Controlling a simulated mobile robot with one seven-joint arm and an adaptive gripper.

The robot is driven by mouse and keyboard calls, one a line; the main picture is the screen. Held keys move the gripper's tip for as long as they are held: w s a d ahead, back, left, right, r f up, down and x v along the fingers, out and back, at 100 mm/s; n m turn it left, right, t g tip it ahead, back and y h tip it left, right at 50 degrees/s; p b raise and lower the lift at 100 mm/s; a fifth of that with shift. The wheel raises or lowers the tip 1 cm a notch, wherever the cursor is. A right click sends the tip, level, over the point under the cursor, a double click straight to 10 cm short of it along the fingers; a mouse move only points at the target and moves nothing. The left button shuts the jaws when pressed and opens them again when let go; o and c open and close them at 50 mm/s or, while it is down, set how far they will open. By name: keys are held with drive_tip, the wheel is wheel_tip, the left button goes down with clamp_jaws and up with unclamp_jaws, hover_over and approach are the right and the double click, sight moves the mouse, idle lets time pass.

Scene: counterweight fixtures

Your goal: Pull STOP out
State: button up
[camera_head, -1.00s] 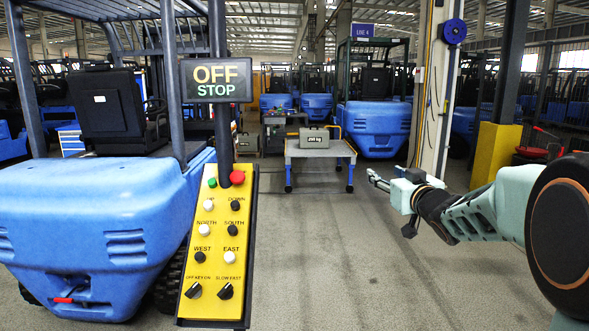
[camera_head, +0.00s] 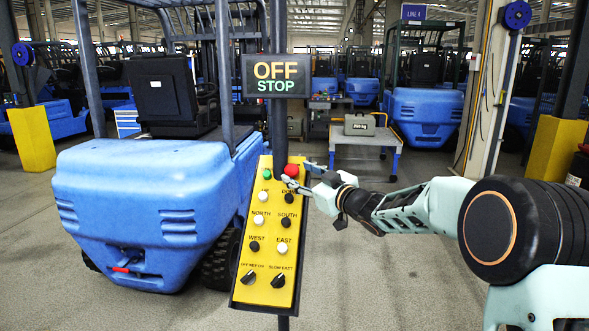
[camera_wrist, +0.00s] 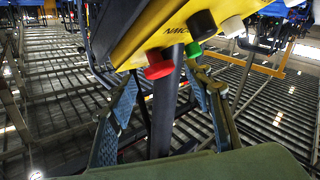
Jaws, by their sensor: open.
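The red mushroom button (camera_head: 291,170), likely STOP, sits at the top right of the yellow control panel (camera_head: 246,217). My gripper (camera_head: 303,174) is open and empty, pointing left with its fingertips close to the red button. In the wrist view, the red button (camera_wrist: 158,68) shows ahead of and between the two fingers of my gripper (camera_wrist: 166,80). A small gap seems to remain; I cannot tell whether they touch. The dark display (camera_head: 276,76) above the panel reads OFF and STOP.
A green button (camera_head: 266,174) is left of the red one, with black and white buttons and two knobs below. A dark post (camera_head: 278,125) carries the panel. A blue forklift (camera_head: 150,205) stands left. A table (camera_head: 365,138) with a weight is behind.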

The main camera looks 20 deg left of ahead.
sight(292, 173)
drive_tip(key=shift+x, duration=1.4)
clamp_jaws()
